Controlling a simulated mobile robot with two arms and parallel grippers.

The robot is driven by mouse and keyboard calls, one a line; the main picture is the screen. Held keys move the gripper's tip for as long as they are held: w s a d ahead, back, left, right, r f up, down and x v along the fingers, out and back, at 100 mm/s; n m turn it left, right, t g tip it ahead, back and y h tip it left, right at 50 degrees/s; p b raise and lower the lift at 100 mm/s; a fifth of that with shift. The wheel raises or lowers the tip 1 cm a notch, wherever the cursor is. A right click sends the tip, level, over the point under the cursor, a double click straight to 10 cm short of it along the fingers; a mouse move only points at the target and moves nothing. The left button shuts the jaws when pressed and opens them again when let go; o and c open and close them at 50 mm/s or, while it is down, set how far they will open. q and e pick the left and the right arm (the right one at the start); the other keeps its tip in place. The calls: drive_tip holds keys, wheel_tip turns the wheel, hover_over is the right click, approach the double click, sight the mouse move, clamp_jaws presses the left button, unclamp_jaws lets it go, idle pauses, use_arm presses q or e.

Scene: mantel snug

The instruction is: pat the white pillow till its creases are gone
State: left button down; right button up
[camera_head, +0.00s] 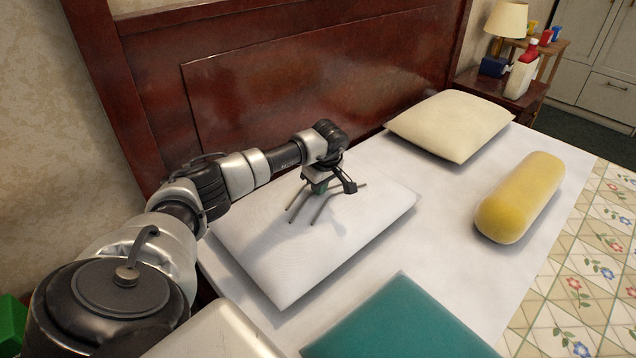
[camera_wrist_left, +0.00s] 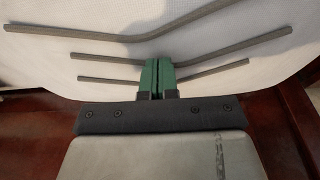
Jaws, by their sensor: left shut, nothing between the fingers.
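The white pillow (camera_head: 285,265) lies flat on the bed against the headboard side, left of the others. Several grey, rod-like creases (camera_head: 323,206) run across its top, partly hidden by my left gripper. My left gripper (camera_head: 320,189) is over the upper part of the pillow, pointing down, shut and empty. In the left wrist view its green fingertips (camera_wrist_left: 157,65) are closed together over the white pillow (camera_wrist_left: 120,55), among three long grey creases (camera_wrist_left: 215,18). I cannot tell whether the fingertips touch the cloth. My right gripper is not in view.
A cream pillow (camera_head: 450,122) and a yellow bolster (camera_head: 520,197) lie to the right on the bed. A teal flat item (camera_head: 400,325) is at the front. The dark red headboard (camera_head: 300,75) rises close behind. A nightstand (camera_head: 500,97) holds a lamp and bottles.

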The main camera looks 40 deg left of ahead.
use_arm(q)
drive_tip(key=shift+f, duration=0.35)
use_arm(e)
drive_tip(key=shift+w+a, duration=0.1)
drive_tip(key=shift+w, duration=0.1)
use_arm(q)
wheel_tip(320, 180, up, 2)
drive_tip(key=shift+r+p, duration=0.15)
drive_tip(key=shift+p, duration=0.6)
drive_tip(key=shift+r+p, duration=0.65)
drive_tip(key=shift+r, duration=0.25)
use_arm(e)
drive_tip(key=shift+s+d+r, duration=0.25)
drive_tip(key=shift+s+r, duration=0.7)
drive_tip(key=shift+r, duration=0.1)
use_arm(q)
drive_tip(key=shift+f, duration=0.2)
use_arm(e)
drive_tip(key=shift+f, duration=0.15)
